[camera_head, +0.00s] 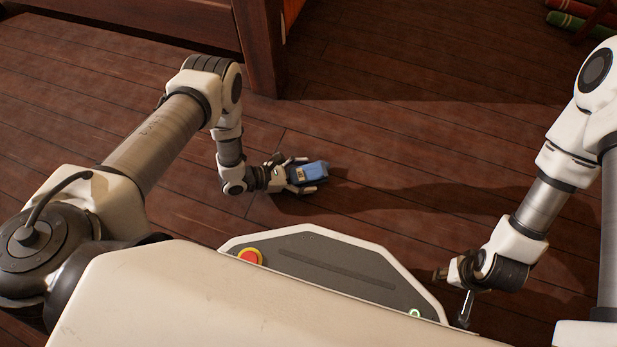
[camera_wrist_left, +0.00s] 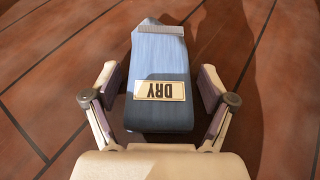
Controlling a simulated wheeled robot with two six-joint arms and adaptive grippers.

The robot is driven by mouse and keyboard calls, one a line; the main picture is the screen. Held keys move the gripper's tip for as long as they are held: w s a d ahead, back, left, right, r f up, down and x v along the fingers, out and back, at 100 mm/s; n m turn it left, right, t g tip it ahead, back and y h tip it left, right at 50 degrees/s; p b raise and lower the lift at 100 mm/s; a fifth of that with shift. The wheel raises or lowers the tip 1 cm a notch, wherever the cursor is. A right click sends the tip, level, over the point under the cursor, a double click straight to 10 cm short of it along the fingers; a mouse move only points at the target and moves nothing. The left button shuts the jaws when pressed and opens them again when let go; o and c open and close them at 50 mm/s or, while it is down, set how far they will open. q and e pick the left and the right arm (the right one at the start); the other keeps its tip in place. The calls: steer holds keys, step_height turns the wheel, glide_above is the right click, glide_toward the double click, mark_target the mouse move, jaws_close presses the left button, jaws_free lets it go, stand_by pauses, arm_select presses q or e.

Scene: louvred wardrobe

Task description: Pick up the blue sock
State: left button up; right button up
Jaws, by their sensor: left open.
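The blue sock (camera_head: 312,170) is on or just above the wooden floor in front of me; I cannot tell whether it touches the boards. In the left wrist view the sock (camera_wrist_left: 160,65) has a pale blue far part, a darker near part and a cream label reading "DRY", upside down. My left gripper (camera_head: 305,175) is open around the sock. In the left wrist view the gripper (camera_wrist_left: 159,82) has one finger on each side of it, with visible gaps. My right gripper (camera_head: 464,300) is low beside my base, partly hidden, and its fingers are unclear.
A dark wooden furniture post (camera_head: 262,50) and a lower rail (camera_head: 150,22) stand beyond the left arm. Green and red books (camera_head: 575,22) lie at the top right corner. The plank floor (camera_head: 400,130) around the sock is clear.

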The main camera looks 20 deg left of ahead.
arm_select(q)
steer(key=shift+r, duration=0.1)
steer(key=shift+c, duration=0.3)
steer(key=c, duration=1.2)
